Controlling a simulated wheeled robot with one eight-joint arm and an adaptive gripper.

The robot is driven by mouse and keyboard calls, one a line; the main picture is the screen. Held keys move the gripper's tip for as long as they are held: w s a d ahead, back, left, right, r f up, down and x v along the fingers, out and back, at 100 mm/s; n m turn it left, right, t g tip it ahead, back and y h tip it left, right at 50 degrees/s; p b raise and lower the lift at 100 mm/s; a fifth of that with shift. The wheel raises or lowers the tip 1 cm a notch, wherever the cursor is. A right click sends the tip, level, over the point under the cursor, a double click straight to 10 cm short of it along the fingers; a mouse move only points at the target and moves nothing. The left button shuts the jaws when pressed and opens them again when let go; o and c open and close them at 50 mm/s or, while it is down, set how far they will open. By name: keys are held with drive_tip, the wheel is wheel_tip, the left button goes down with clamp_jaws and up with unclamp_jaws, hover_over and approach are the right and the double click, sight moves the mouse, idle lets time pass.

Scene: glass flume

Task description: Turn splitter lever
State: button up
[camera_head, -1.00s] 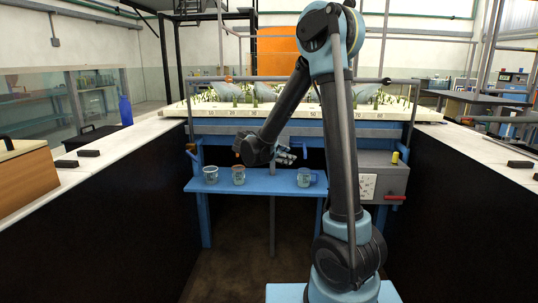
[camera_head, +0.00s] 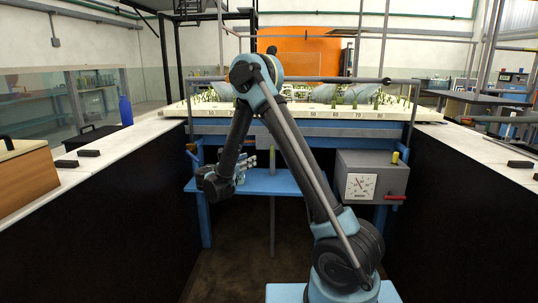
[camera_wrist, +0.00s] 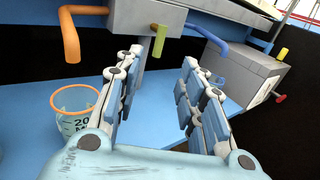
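The splitter lever appears to be the yellow-green handle (camera_wrist: 159,41) hanging under a grey box (camera_wrist: 148,15) between two bent pipes. In the head view a green upright handle (camera_head: 272,161) shows beside my gripper. My gripper (camera_wrist: 163,62) is open and empty, its two fingers spread wide. In the wrist view the lever stands beyond and between the fingertips, with a visible gap. In the head view my gripper (camera_head: 245,166) is left of the lever above the blue shelf. My arm hides part of the shelf.
An orange pipe (camera_wrist: 72,32) and a blue pipe (camera_wrist: 207,35) flank the lever. A clear beaker with an orange rim (camera_wrist: 75,115) stands on the blue shelf (camera_wrist: 35,88), left of my gripper. A grey gauge box (camera_head: 376,178) with yellow and red handles is at the right.

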sight(271, 150)
drive_tip(key=x, duration=1.6)
drive_tip(key=shift+w+d, duration=0.25)
drive_tip(key=shift+d, duration=0.05)
clamp_jaws()
